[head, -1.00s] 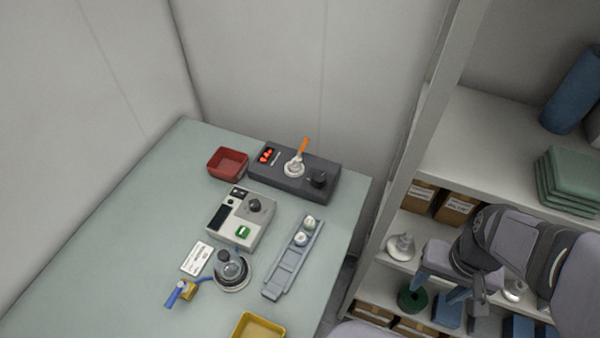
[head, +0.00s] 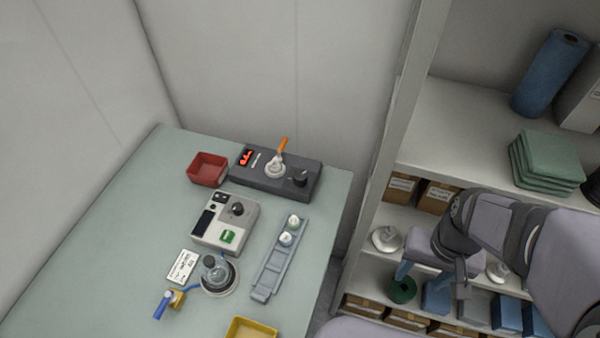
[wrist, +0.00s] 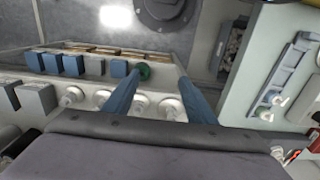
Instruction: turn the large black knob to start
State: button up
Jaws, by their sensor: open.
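A black knob (head: 238,209) stands on top of the light grey control box (head: 208,240), which has a dark display and a green button (head: 228,236). Another black knob (head: 300,179) is on the right end of the dark grey unit (head: 262,181) behind it, which has a red lit display. I cannot tell for sure which is the larger. My gripper (head: 433,277) is in front of the shelves at the right, well away from both knobs. In the wrist view its two blue fingers (wrist: 160,75) are apart with nothing between them. No knob is clear in the wrist view.
On the table (head: 110,235) are a red bin (head: 207,169), a grey rack (head: 265,278) with two white caps, a yellow tray (head: 250,326) and a round fixture (head: 219,277). An orange-handled tool (head: 281,150) stands on the dark unit. A shelf post (head: 385,130) separates table and shelves.

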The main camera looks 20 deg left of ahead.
jog(key=s+a+f+m+g+b, duration=0.15)
jog(key=a+m+g, duration=0.3)
jog(key=a, duration=1.05)
notch_tip(320, 180, up, 5)
jog(key=m+t+p, duration=0.4)
jog(key=m+t, duration=0.1)
send_over(300, 174)
jog(key=shift+n+g, duration=0.25)
jog(key=shift+f+p, duration=1.1)
jog(key=shift+f, duration=2.55)
jog(key=c, duration=1)
